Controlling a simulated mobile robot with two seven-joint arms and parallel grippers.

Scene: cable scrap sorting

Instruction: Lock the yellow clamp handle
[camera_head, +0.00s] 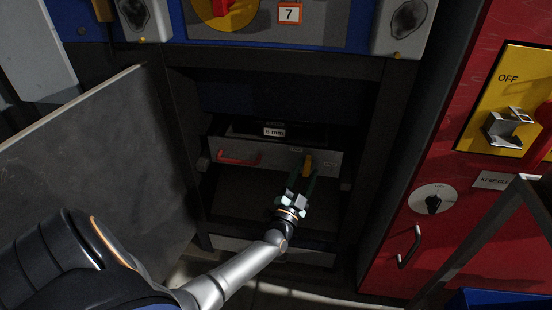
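The yellow clamp handle (308,163) is a small upright yellow piece on the front of a grey drawer, inside the dark open cabinet. My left gripper (301,179) reaches in from below, with its green-dark fingers just under and around the lower part of the handle. The fingers appear spread to either side, but contact with the handle is too small to make out. The handle's lower end is partly hidden by the gripper. My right gripper is not in view.
The drawer has a red pull (239,160) and a "6 mm" label (274,132). An open grey door (95,165) stands left of the cabinet. A red cabinet (410,200) with a yellow OFF panel (480,120) stands at right. A blue bin (500,299) is at lower right.

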